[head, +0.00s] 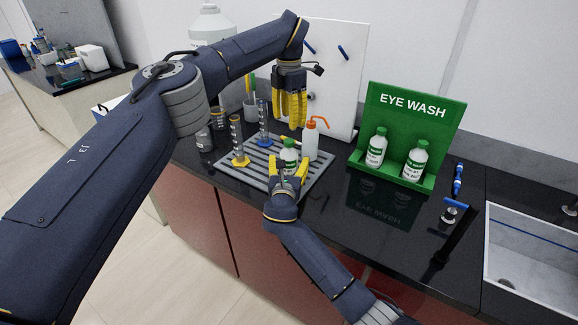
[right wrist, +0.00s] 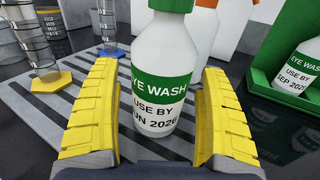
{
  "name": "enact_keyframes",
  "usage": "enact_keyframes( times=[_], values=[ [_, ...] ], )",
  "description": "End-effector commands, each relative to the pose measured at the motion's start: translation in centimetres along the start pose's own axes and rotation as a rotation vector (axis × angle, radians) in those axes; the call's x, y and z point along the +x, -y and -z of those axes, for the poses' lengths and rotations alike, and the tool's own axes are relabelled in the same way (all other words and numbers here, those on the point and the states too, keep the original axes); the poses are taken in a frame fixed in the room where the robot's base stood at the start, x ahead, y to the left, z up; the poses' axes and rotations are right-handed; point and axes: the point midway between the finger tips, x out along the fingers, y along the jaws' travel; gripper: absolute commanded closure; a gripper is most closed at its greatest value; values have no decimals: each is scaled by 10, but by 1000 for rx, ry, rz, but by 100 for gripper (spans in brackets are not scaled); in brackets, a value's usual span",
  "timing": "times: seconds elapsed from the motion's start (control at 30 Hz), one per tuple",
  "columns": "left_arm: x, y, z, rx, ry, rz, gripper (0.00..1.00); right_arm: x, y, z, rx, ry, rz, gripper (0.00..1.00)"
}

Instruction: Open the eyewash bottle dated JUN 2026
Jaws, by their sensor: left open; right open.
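The eyewash bottle dated JUN 2026 (right wrist: 160,75) stands upright on the grey slatted rack (head: 262,181), white with a green band. It also shows in the head view (head: 289,153), partly hidden by my right gripper. My right gripper (head: 288,167) is open, its yellow fingers (right wrist: 158,115) on either side of the bottle's lower part, with gaps visible. The bottle's top is cut off in the right wrist view. My left gripper (head: 290,122) is open and empty, pointing down above the rack, higher than the bottle and behind it.
A green EYE WASH stand (head: 440,127) holds two similar bottles (head: 376,147), (head: 415,162); one label reads SEP. An orange-topped wash bottle (head: 310,143) stands close behind. Cylinders (head: 238,140), (head: 263,125) stand left on the rack. A sink (head: 530,250) is at right.

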Motion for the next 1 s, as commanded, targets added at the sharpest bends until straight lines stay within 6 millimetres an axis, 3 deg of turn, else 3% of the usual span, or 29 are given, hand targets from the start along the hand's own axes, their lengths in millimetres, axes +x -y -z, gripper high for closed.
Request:
enact_keyframes(
  times=[0.2, 0.87, 1.0],
  values=[
    [0, 0, 0, 0, 0, 0, 50, 0, 0, 0, 0, 0, 0, 21],
    [0, 0, 0, 0, 0, 0, 50, 0, 0, 0, 0, 0, 0, 98],
    [-1, 0, 0, 6, -2, -3, 50, 0, 0, 0, 0, 0, 0, 100]
  ],
)
